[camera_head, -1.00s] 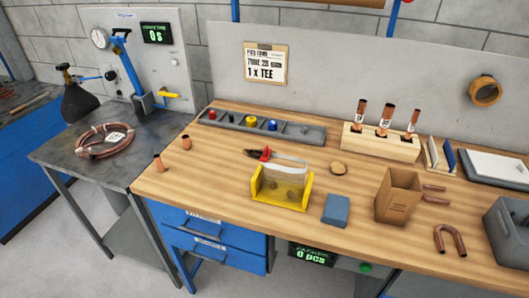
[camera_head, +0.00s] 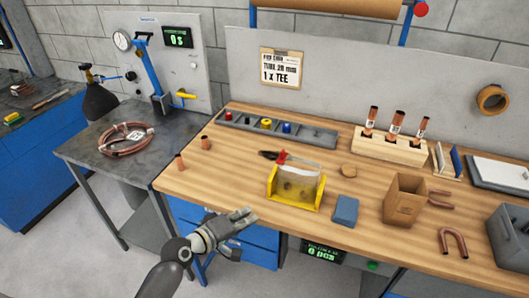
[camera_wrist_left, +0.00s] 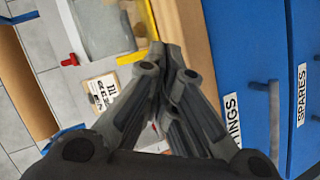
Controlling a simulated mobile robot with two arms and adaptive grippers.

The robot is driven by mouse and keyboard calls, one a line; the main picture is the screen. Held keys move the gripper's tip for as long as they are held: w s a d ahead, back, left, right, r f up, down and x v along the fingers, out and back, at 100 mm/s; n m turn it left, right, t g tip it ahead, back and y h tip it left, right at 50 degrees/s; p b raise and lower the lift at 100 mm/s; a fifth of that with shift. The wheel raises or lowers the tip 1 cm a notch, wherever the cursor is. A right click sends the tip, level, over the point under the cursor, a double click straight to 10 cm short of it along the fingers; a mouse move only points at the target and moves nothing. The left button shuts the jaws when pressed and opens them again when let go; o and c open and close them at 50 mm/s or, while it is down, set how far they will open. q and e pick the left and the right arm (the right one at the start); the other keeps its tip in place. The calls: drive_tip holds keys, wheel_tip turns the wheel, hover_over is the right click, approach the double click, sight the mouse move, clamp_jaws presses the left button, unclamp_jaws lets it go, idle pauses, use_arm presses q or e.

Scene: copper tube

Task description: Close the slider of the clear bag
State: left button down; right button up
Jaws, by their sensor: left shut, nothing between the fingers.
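The clear bag (camera_head: 300,182) stands upright in a yellow holder (camera_head: 296,203) near the table's front edge. A small red part (camera_head: 282,157) shows by the bag's top edge; I take it for the slider, but it is too small to tell whether the bag is closed. In the left wrist view, the bag (camera_wrist_left: 103,25), yellow holder (camera_wrist_left: 151,18) and red part (camera_wrist_left: 70,60) show at the top. My left gripper (camera_head: 246,222) is shut and empty, in front of the table edge, left of and nearer than the holder. My right gripper is not in view.
A blue block (camera_head: 345,210) and a brown box (camera_head: 403,199) stand right of the holder. A grey parts tray (camera_head: 306,138) lies behind. Two copper pieces (camera_head: 206,142) (camera_head: 180,161) stand at the left. Blue drawers (camera_head: 263,248) sit below the table edge near my gripper.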

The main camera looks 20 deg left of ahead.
sight(282, 155)
use_arm(q)
drive_tip(key=w+a+r+n+t, duration=0.2)
drive_tip(key=w+a+r+n, duration=0.1)
drive_tip(key=r, duration=0.3)
drive_tip(key=w+a+r+n+t, duration=0.2)
drive_tip(key=r, duration=0.3)
drive_tip(key=w+d+p, duration=0.3)
drive_tip(key=w+d, duration=0.3)
drive_tip(key=w, duration=0.3)
drive_tip(key=shift+w+d+r+n+y+p, duration=0.15)
drive_tip(key=shift+w+n+y+p, duration=0.15)
drive_tip(key=shift+p, duration=0.1)
